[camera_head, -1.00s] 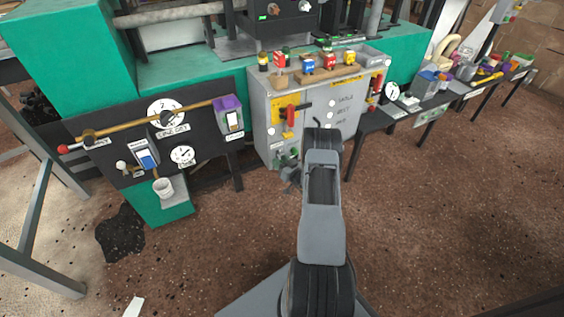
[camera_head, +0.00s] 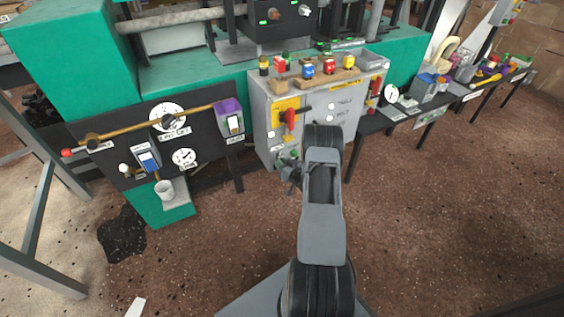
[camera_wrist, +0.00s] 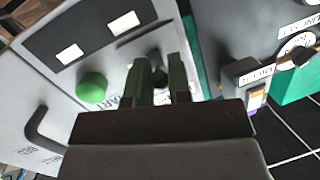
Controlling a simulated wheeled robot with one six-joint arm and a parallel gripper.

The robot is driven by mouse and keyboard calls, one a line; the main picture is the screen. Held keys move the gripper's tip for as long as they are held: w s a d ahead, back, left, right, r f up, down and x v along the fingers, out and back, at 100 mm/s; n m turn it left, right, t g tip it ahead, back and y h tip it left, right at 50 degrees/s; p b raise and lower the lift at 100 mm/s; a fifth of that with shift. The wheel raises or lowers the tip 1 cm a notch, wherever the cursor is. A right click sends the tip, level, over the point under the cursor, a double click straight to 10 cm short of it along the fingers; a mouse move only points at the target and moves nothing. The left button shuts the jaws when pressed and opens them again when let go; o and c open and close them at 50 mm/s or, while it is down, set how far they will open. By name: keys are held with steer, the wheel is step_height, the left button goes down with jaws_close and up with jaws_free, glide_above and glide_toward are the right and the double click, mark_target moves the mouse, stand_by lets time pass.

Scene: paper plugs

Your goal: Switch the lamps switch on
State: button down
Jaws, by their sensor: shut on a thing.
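My gripper (camera_wrist: 162,72) has its two green-grey fingers closed around a small dark knob or lever (camera_wrist: 157,66) on the front of the grey cabinet (camera_wrist: 75,70). I cannot read a label that names it as the lamps switch. A round green button (camera_wrist: 92,87) sits just left of the fingers in the wrist view. In the head view my gripper (camera_head: 291,176) is low at the cabinet (camera_head: 262,125), partly hidden by my arm.
The black board (camera_head: 205,140) carries dials and a brass lever with a red ball (camera_head: 66,153). A dark bent handle (camera_wrist: 38,128) sticks out of the cabinet left of my gripper. Small coloured items stand on the cabinet top. The brown floor on the right is clear.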

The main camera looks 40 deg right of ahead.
steer(key=g+p, duration=0.1)
steer(key=r+g+p, duration=0.1)
steer(key=p, duration=0.1)
steer(key=shift+s+r+g, duration=0.1)
steer(key=shift+r+g, duration=0.2)
steer(key=g+p, duration=0.1)
steer(key=p, duration=0.1)
steer(key=r+g+p, duration=0.1)
steer(key=g+p, duration=0.1)
steer(key=shift+m+p, duration=0.3)
steer(key=shift+m, duration=0.1)
steer(key=g+p, duration=0.2)
steer(key=p, duration=0.1)
steer(key=shift+p, duration=0.35)
steer(key=shift+g, duration=0.3)
steer(key=shift+f+p, duration=0.1)
steer(key=shift+p, duration=0.4)
steer(key=c, duration=1.1)
jaws_free()
